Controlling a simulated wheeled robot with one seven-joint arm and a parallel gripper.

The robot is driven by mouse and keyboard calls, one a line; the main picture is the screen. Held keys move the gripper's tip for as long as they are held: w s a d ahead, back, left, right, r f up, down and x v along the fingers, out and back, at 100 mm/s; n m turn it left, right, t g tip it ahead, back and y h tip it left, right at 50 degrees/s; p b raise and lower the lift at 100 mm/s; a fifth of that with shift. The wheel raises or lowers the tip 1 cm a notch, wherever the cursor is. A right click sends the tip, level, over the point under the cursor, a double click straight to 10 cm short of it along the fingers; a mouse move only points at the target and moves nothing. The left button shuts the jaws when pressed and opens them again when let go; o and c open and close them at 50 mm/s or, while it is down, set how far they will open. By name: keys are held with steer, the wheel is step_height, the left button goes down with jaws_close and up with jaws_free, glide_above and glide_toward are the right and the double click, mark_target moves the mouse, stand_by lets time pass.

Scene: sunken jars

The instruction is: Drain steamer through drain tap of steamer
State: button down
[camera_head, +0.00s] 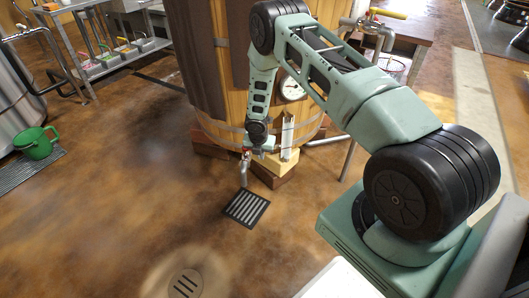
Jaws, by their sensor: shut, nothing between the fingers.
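The steamer appears to be the large wooden vat (235,50) with a metal band low around it, at top centre. A metal drain tap (245,170) sticks out low on its front and points down above a dark slotted floor grate (247,207). No water shows at its mouth. My gripper (249,152) is shut and empty at the top of the tap. I cannot tell whether it touches the tap handle, which it largely hides. My arm covers part of the vat's right side.
A round gauge (291,89) and a pale upright strip (287,134) are on the vat's front, close to my arm. Blocks (278,164) support the vat. A green jug (36,143) stands at left beside a metal tank (17,105).

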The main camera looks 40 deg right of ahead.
steer(key=p+v, duration=0.3)
steer(key=v, duration=0.7)
steer(key=shift+s, duration=0.3)
steer(key=shift+a+r, duration=0.1)
steer(key=shift+a, duration=0.1)
